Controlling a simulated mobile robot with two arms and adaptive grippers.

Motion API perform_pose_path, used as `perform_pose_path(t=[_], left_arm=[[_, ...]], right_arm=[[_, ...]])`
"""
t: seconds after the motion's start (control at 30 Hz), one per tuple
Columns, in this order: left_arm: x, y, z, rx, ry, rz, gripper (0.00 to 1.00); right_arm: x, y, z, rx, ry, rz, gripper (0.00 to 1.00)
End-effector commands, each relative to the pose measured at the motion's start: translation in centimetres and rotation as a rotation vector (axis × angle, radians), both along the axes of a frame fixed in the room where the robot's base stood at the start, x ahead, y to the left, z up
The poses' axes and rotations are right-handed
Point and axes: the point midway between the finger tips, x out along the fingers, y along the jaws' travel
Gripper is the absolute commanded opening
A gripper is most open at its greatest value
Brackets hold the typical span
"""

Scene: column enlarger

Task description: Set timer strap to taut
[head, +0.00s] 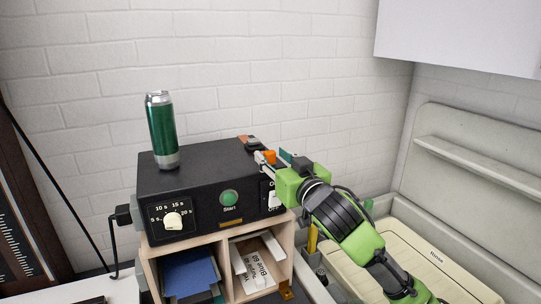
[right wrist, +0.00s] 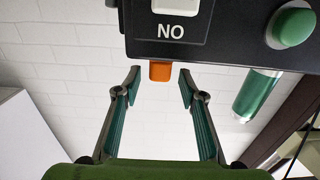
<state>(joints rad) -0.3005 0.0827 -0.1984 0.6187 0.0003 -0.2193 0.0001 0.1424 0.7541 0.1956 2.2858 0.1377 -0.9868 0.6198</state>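The timer (head: 190,190) is a black box with a dial, a green start button and a white switch, standing on a wooden shelf unit. A small orange tab (head: 269,157) shows at its top right edge; I cannot tell whether it is part of the strap. No strap band is clearly seen, nor its tension. My right gripper (head: 273,163) is at that corner. In the right wrist view, which is upside down, the right gripper (right wrist: 160,84) is open, with the orange tab (right wrist: 160,70) between its fingertips and gaps on both sides. My left gripper is not in view.
The wooden shelf unit (head: 222,262) holds boxes and blue folders. A pale sink (head: 320,285) with a cream tray (head: 425,262) lies to the right. A white brick wall is behind; a white cabinet (head: 465,35) hangs upper right.

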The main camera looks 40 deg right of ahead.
Motion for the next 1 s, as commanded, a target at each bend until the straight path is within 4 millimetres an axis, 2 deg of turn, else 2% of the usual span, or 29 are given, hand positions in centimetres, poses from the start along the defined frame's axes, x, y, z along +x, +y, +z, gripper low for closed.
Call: perform_pose_path(t=[0.2, 0.33, 1.0], left_arm=[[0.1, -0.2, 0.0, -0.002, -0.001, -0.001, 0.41], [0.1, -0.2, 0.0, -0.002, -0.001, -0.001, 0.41], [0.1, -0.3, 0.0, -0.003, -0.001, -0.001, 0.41]], right_arm=[[-3.6, 0.9, -0.2, 0.002, 0.001, 0.001, 0.38], [-4.8, 1.2, -0.2, 0.002, 0.003, 0.001, 0.38], [-5.2, 1.2, -0.1, 0.000, 0.002, 0.000, 0.38]])
